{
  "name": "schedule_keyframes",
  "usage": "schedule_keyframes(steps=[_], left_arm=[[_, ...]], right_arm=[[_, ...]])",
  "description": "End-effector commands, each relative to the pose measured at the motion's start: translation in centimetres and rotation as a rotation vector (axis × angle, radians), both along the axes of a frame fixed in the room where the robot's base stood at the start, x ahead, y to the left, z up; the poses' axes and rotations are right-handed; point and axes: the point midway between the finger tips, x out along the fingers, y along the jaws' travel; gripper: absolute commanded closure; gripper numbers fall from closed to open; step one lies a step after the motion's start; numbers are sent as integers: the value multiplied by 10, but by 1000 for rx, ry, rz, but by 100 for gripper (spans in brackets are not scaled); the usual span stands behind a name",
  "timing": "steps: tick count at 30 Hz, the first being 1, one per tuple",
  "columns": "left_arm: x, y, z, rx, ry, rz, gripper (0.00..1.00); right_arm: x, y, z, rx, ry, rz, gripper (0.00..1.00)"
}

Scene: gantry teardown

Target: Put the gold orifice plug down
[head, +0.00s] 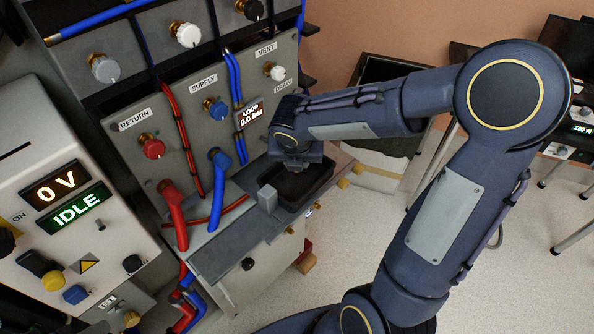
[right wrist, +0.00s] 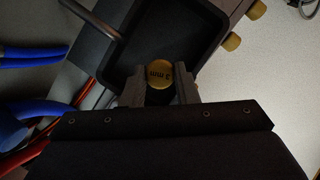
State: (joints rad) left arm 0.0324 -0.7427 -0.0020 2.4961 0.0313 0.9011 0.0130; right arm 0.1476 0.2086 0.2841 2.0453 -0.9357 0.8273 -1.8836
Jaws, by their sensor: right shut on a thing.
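The gold orifice plug (right wrist: 159,75) shows in the right wrist view as a round gold face with dark marking that looks like "2 mm". My right gripper (right wrist: 160,84) is shut on it, one finger on each side. The plug and fingers are over a black tray (right wrist: 118,58). I cannot tell whether the plug touches the tray floor. In the head view my right gripper (head: 292,163) points down at the black tray (head: 318,196) on the bench ledge, and the plug is hidden there. My left gripper is not in view.
A grey block (head: 267,198) stands beside the tray's left side. Red (head: 174,215) and blue hoses (head: 221,162) rise left of it. The valve panel (head: 190,125) stands behind. A control box (head: 65,200) reading "0 V" and "IDLE" is at left.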

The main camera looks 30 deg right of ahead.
Motion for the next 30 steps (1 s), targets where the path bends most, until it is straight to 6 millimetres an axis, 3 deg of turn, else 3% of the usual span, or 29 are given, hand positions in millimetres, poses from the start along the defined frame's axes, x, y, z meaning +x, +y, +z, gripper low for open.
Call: schedule_keyframes(steps=[3,11,17,26,27,30], left_arm=[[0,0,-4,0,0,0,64],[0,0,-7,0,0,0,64],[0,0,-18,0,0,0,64],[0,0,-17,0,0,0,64],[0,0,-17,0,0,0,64],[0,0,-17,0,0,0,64]], right_arm=[[10,-7,-17,1,2,-1,100],[21,-13,-31,1,1,-1,100],[22,-14,-61,1,1,0,100],[22,-14,-62,1,-2,-1,100],[22,-14,-62,1,-2,-1,69],[22,-14,-62,1,-2,-1,56]])
